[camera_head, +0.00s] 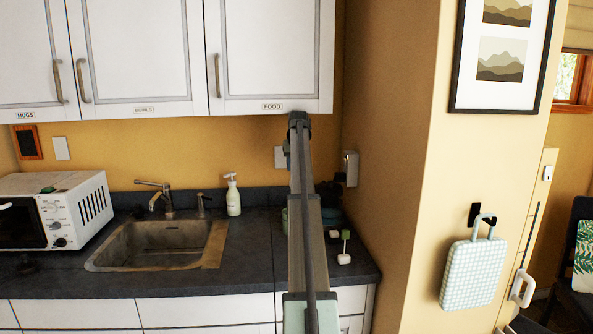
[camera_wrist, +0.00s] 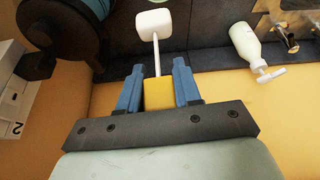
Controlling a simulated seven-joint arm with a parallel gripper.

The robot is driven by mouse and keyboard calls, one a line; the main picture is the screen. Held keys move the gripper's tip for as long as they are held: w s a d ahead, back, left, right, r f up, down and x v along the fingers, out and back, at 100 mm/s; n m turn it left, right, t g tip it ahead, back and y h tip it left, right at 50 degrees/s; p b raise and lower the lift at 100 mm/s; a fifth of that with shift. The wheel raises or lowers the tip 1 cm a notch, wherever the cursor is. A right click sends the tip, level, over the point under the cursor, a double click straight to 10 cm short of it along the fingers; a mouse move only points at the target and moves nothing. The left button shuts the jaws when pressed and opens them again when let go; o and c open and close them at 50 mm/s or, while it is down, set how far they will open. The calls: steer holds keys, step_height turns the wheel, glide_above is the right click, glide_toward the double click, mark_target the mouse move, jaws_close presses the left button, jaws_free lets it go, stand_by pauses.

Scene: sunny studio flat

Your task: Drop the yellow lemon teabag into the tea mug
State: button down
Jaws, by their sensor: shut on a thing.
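My gripper (camera_wrist: 158,80) shows in the wrist view with its two blue fingers closed on the yellow tag of the lemon teabag (camera_wrist: 158,94). A thin white string runs from the tag to a white bag (camera_wrist: 155,24) away from the fingers. In the head view my arm hides the gripper and the teabag. A teal vessel (camera_head: 284,217) on the counter, possibly the tea mug, is mostly hidden behind my arm. A teal edge (camera_wrist: 98,8) also shows at the top of the wrist view; I cannot tell whether it is the mug.
Another teabag with a green tag (camera_head: 346,235) is on the counter (camera_head: 255,250) right of my arm. Dark objects (camera_head: 328,196) stand behind it by the corner. A soap bottle (camera_head: 233,196), sink (camera_head: 160,245) and microwave (camera_head: 52,213) are to the left. White cupboards (camera_head: 270,50) hang above.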

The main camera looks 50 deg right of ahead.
steer(key=shift+w+d, duration=0.15)
steer(key=shift+w, duration=0.05)
steer(key=shift+w+f, duration=0.1)
steer(key=shift+f, duration=2.85)
steer(key=c, duration=0.7)
jaws_free()
steer(key=shift+r, duration=0.15)
steer(key=v, duration=1.3)
steer(key=shift+s+r, duration=0.25)
